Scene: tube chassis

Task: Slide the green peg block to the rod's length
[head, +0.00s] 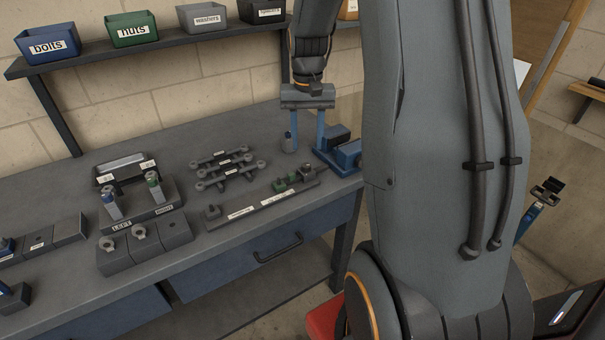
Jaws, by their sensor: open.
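The green peg block (281,185) is a small block near the right part of a long dark rail fixture (262,205) on the bench. A grey block (307,172) sits on the rail to its right, and another peg block (212,212) is at the left end. Several dark rods (226,163) with ringed ends and white labels lie behind the rail. My gripper (306,141) is open, fingers pointing down, behind and above the rail's right end. It appears empty and apart from the green block. My arm hides the area further right.
A blue vise (340,153) stands close to the right of my gripper. A stand with two upright pieces (133,198) and dark blocks (145,243) are to the left. Labelled bins (131,29) sit on a shelf behind. Bench space behind the rods is clear.

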